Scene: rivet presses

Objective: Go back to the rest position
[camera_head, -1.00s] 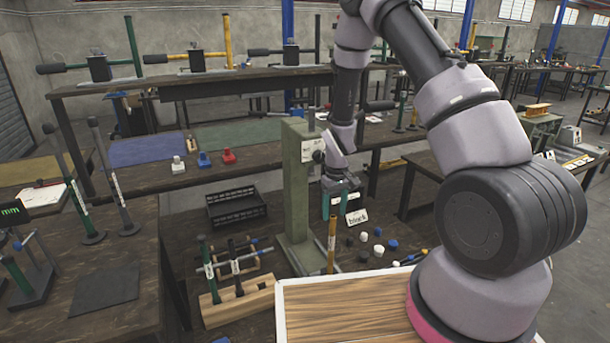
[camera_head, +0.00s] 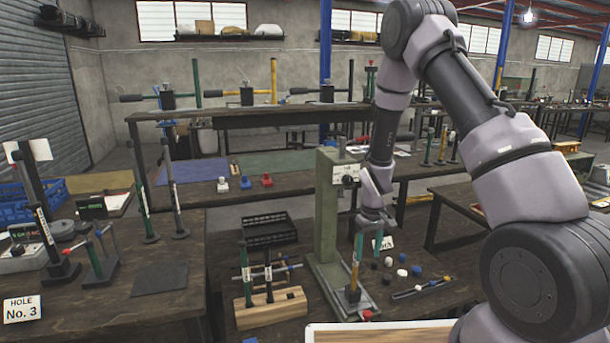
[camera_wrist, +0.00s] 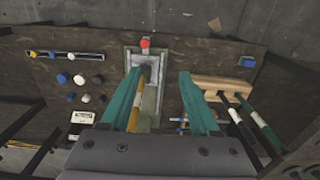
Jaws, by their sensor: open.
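My gripper (camera_wrist: 160,85) is open and has nothing between its teal fingers that it touches, as far as I can see. In the head view its teal finger (camera_head: 357,258) hangs in front of the green press (camera_head: 327,215). A yellow-handled rod (camera_wrist: 139,98) shows between the fingers in the wrist view, nearer the left one. In the head view only the rod's lower part (camera_head: 353,294) shows, over the grey press base. My arm reaches in from the right.
A wooden rack (camera_head: 272,308) with dark and green handles stands left of the press. A black crate (camera_head: 270,229) lies behind it. Small black, white and blue caps (camera_head: 402,273) lie to the right, near a dark strip holder (camera_head: 424,287). A left bench carries a No. 3 sign (camera_head: 22,308).

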